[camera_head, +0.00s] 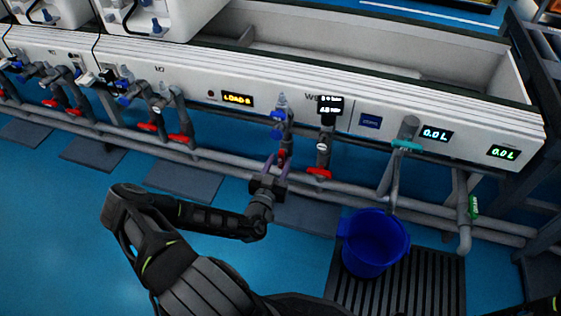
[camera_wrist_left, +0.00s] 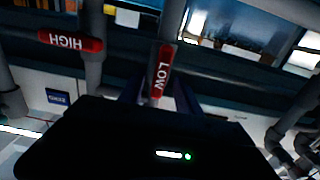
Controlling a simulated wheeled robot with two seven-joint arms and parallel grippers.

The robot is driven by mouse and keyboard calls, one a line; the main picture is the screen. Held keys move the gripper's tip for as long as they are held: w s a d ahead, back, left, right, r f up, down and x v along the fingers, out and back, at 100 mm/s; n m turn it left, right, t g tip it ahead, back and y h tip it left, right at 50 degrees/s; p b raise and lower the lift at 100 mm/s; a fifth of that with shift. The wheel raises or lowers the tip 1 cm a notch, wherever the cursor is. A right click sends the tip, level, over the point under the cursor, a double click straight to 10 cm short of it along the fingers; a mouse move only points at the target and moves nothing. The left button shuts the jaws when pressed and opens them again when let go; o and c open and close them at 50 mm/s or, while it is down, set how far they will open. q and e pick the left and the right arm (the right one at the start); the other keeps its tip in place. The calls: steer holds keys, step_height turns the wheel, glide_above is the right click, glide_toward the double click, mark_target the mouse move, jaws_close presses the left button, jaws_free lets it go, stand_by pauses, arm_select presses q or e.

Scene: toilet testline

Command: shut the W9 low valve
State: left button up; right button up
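The W9 low valve has a red handle marked LOW (camera_wrist_left: 161,73) in the left wrist view; it lies roughly in line with its grey pipe. In the head view this handle (camera_head: 282,155) is small and partly hidden by my left gripper. My left gripper (camera_head: 276,164) reaches up to it from below, its two fingers apart, one on each side of the handle. Whether they touch it I cannot tell. The red handle marked HIGH (camera_wrist_left: 70,42) lies crosswise to its pipe; it also shows in the head view (camera_head: 318,173). My right gripper is out of view.
A blue bucket (camera_head: 372,243) stands on a dark grate (camera_head: 430,285) to the right. Grey horizontal pipes (camera_head: 225,160) run below the white bench front. More red-handled valves (camera_head: 150,127) are at the left. Blue floor is open in front.

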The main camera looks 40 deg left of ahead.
arm_select(q)
steer(key=shift+x, duration=0.9)
steer(key=shift+c, duration=0.4)
jaws_close()
